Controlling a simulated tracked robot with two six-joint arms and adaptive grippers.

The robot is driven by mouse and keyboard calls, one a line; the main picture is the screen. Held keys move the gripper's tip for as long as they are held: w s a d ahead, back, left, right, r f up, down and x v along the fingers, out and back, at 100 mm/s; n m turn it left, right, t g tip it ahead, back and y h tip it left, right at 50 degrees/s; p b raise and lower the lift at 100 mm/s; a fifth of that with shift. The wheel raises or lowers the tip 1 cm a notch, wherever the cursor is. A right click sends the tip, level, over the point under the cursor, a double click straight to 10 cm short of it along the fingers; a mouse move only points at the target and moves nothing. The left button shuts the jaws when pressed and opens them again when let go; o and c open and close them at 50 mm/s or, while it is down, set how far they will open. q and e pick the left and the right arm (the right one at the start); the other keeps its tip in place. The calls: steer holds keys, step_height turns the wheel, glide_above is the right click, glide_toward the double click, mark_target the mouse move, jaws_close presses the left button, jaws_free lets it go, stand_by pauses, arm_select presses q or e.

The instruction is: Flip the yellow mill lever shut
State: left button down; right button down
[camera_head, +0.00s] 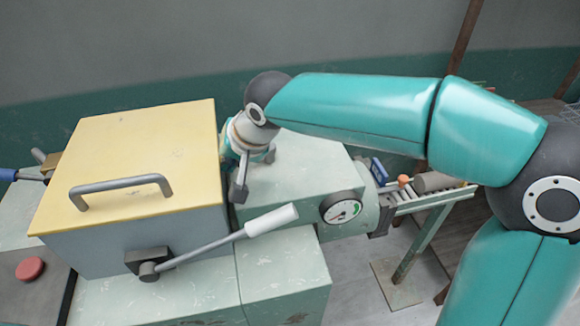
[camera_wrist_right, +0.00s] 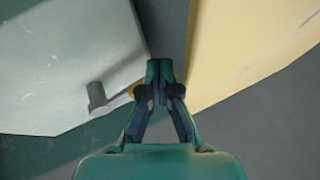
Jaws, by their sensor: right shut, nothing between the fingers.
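My right gripper (camera_head: 240,190) points down beside the right side of the yellow-lidded box, between it and the pale green housing (camera_head: 300,170). In the right wrist view my right gripper (camera_wrist_right: 160,70) is shut and empty. A small yellow piece (camera_wrist_right: 134,90) shows just behind its fingers, next to a short grey stub (camera_wrist_right: 97,97); it may be part of the yellow lever, which is mostly hidden. I cannot tell whether the fingers touch it, nor the lever's position. My left gripper is not in view.
The yellow lid (camera_head: 140,150) carries a grey handle (camera_head: 120,187). A white-gripped lever (camera_head: 270,220) slants up across the front. A blue-gripped lever (camera_head: 9,175), a red button (camera_head: 30,268), a dial (camera_head: 341,208) and a roller conveyor (camera_head: 430,200) surround the machine.

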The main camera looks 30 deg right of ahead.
steer(key=shift+w, duration=0.1)
stand_by(0.6)
steer(key=shift+d+r, duration=0.1)
steer(key=shift+r, duration=0.15)
steer(key=v, duration=1.1)
steer(key=shift+s, duration=0.2)
steer(key=shift+r, duration=0.1)
